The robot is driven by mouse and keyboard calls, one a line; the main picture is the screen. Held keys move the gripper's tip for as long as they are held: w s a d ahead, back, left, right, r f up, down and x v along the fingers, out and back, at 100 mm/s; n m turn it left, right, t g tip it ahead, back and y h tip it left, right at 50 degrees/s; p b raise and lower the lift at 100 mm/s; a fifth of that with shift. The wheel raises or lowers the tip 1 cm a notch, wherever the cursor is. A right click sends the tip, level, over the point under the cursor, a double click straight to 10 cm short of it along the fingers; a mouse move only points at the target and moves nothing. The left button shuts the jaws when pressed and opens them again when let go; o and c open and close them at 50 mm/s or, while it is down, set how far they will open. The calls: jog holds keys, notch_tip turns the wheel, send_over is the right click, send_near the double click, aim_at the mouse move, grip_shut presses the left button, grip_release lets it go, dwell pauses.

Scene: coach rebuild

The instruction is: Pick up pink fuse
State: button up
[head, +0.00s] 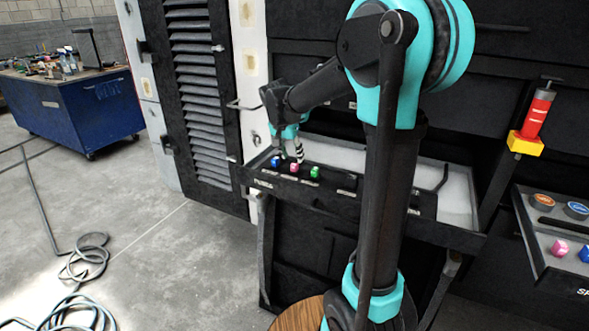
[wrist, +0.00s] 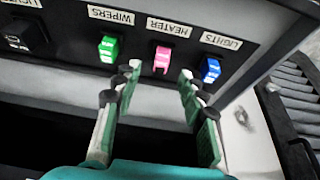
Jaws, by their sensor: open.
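A pink fuse (head: 294,168) sits in the fuse panel between a blue fuse (head: 276,162) and a green fuse (head: 315,173). In the wrist view the pink fuse (wrist: 162,58) stands by the HEATER label, with the green fuse (wrist: 108,48) to its left and the blue fuse (wrist: 210,69) to its right. My gripper (wrist: 160,72) is open and empty, its two fingers spread toward either side of the pink fuse. In the head view my gripper (head: 290,153) is just above the panel. I cannot tell whether it touches the fuse.
A second tray (head: 519,209) at the right holds another pink fuse (head: 560,247), a blue one and round caps. A red and yellow tool (head: 534,120) hangs above it. A blue workbench (head: 72,115) and coiled cable (head: 85,262) are at the left. A louvred panel (head: 195,90) stands beside the fuse panel.

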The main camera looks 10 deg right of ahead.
aim_at(294, 164)
jog(key=x, duration=0.5)
jog(key=shift+w, duration=0.2)
grip_shut()
